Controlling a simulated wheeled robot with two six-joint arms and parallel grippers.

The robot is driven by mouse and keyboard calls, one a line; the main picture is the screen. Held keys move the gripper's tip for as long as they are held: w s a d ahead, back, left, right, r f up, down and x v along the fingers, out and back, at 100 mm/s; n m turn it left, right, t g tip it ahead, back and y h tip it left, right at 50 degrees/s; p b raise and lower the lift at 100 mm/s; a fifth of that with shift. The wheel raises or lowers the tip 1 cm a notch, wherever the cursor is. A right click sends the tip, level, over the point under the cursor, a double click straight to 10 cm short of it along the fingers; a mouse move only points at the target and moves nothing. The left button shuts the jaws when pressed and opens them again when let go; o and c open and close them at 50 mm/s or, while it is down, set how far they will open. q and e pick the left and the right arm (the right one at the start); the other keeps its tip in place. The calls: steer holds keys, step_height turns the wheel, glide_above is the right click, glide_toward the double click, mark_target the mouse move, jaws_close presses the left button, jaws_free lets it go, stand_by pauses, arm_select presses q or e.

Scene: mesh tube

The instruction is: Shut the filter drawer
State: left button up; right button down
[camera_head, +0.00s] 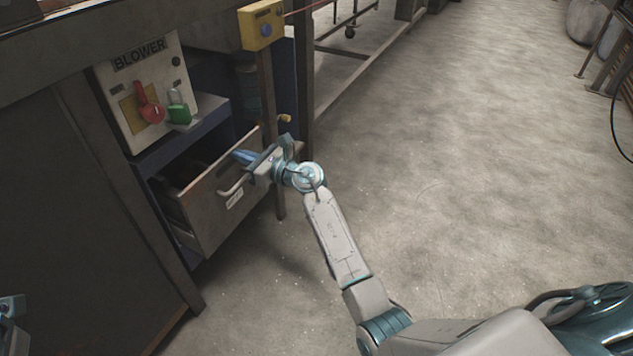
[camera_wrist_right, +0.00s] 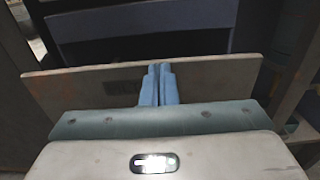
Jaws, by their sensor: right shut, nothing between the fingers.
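The filter drawer (camera_head: 210,215) sits below the blower panel and stands open, its grey-beige front out from the cabinet and a dark gap behind it. A bent handle (camera_head: 232,189) and a small pale label (camera_head: 235,199) are on its front. My right gripper (camera_head: 243,156) is at the drawer front's upper edge, near the handle, and hides part of it. In the right wrist view its two blue fingers (camera_wrist_right: 158,84) are together and empty, in front of the drawer front (camera_wrist_right: 95,88). I cannot tell if they touch it. Only a piece of my left arm shows at the left edge.
A yellow box (camera_head: 262,25) is on the post at the right. Concrete floor (camera_head: 470,150) to the right is clear.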

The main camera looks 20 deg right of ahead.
steer(key=shift+x, duration=2.9)
